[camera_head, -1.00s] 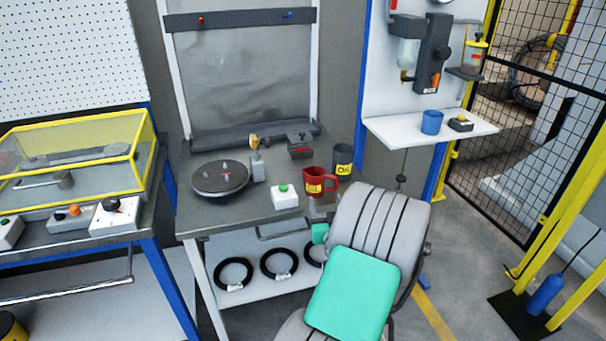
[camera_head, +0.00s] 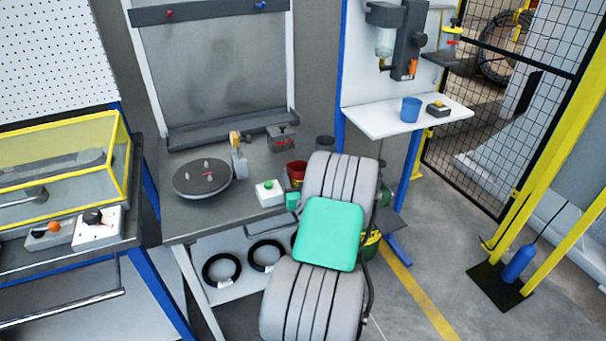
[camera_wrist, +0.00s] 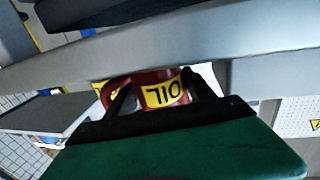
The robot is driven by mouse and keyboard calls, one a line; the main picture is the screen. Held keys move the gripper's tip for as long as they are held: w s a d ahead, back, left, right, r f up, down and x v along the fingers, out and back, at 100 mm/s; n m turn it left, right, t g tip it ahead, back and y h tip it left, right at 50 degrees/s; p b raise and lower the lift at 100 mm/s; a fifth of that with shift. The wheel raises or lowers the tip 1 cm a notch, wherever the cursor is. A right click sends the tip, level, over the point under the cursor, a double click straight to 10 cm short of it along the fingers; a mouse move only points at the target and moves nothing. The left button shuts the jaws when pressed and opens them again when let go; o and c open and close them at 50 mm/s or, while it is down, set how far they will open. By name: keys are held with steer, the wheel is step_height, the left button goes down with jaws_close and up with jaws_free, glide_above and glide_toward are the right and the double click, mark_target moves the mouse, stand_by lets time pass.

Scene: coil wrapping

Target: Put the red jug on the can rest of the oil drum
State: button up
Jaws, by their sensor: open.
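The red jug (camera_head: 296,170) stands near the front right of the grey workbench (camera_head: 220,215). My arm hides its lower part in the head view. In the wrist view the jug (camera_wrist: 168,90), with its yellow OIL label, shows between the two dark fingers of my gripper (camera_wrist: 162,88). The gripper is open; I cannot tell whether a finger touches the jug. In the head view my gripper is mostly hidden behind my arm. A green and yellow drum (camera_head: 371,246), likely the oil drum, shows partly behind my arm, low on the right. Its can rest is hidden.
A white shelf (camera_head: 385,122) holds a blue cup (camera_head: 411,109). Black coils (camera_head: 222,268) lie below.

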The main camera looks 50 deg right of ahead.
steer(key=c, duration=1.3)
steer(key=shift+r, duration=0.1)
